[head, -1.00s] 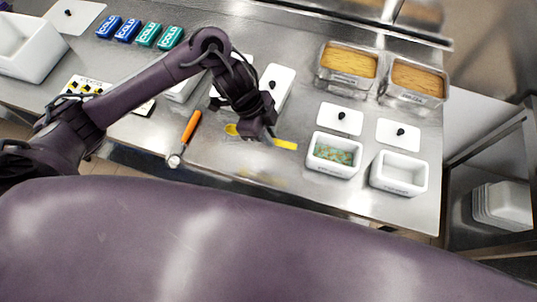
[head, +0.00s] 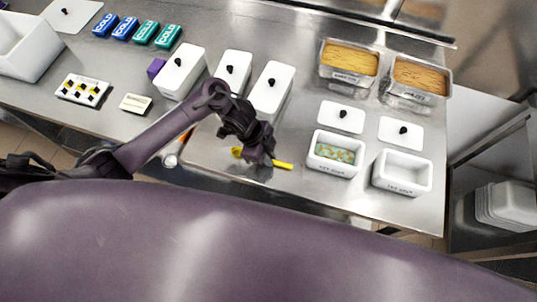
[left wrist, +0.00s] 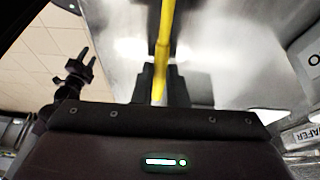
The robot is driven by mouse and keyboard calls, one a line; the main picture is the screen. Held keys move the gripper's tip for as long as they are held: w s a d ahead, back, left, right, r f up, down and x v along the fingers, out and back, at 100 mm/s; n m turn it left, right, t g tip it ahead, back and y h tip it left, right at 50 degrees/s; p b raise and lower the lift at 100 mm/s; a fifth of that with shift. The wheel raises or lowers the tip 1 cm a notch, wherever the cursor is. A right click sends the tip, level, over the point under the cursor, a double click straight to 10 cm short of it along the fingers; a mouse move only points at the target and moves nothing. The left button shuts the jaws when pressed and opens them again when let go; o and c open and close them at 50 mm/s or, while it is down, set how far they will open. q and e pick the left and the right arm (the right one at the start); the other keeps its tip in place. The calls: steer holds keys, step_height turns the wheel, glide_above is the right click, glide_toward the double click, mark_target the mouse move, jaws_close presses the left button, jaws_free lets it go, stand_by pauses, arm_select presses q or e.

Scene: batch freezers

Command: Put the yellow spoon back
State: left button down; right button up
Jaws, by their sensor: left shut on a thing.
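The yellow spoon (head: 283,165) is held across my left gripper (head: 262,159) in the head view, with a yellow end showing on each side of the jaws. It is near the front edge of the steel table, left of the white tub with coloured bits (head: 335,171). I cannot tell its exact height above the table. In the left wrist view the yellow handle (left wrist: 165,40) runs between the closed fingers (left wrist: 158,84).
An empty white tub (head: 401,188) stands at the right, with flat lids (head: 341,116) behind the tubs. Lidded white containers (head: 272,90) stand behind the gripper. Wafer bins (head: 349,62) are at the back right. An orange-handled tool (head: 170,160) is mostly hidden by my arm.

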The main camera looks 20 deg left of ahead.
arm_select(q)
steer(key=shift+f, duration=0.15)
steer(key=c, duration=1.5)
jaws_free()
steer(key=shift+o, duration=0.2)
steer(key=shift+r, duration=0.25)
steer(key=shift+a+r, duration=0.15)
steer(key=shift+r, duration=0.15)
steer(key=v, duration=1.1)
steer(key=shift+r, duration=0.1)
